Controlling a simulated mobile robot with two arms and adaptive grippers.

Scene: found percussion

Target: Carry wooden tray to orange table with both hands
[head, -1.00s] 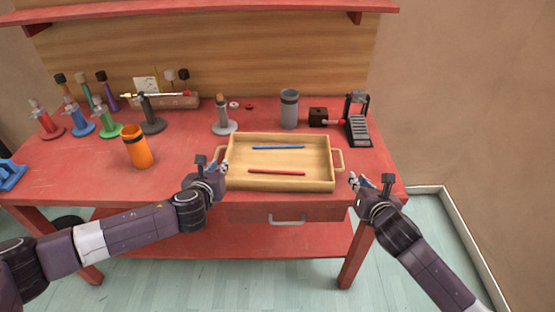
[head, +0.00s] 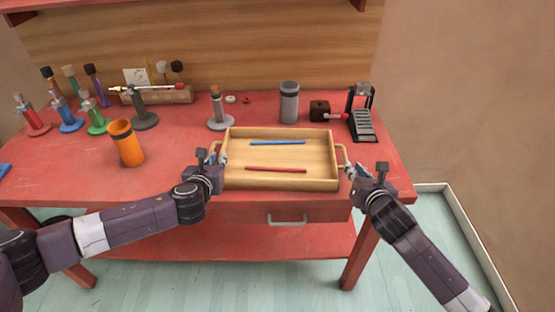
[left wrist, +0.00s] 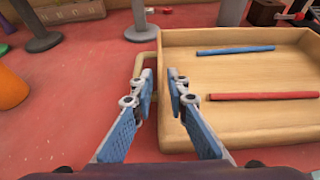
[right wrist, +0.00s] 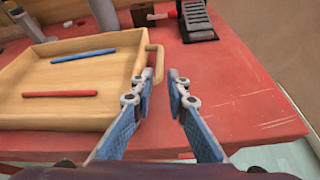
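The wooden tray (head: 281,184) lies on the red table (head: 90,180) near its front edge. It has a handle on each short side and holds a blue stick (head: 277,142) and a red stick (head: 275,170). My left gripper (head: 217,158) is open at the tray's left handle; in the left wrist view its fingers (left wrist: 160,75) partly hide the handle. My right gripper (head: 350,168) is open at the right handle; in the right wrist view the handle (right wrist: 155,60) shows between the fingertips. Neither hand grips the tray. No orange table is in view.
An orange cup (head: 127,145) stands left of the tray. Behind it are a grey cylinder (head: 289,105), a small dark box (head: 320,110), a black stand (head: 362,115) and a grey post (head: 220,115). Several coloured stands fill the back left. A wall is at right.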

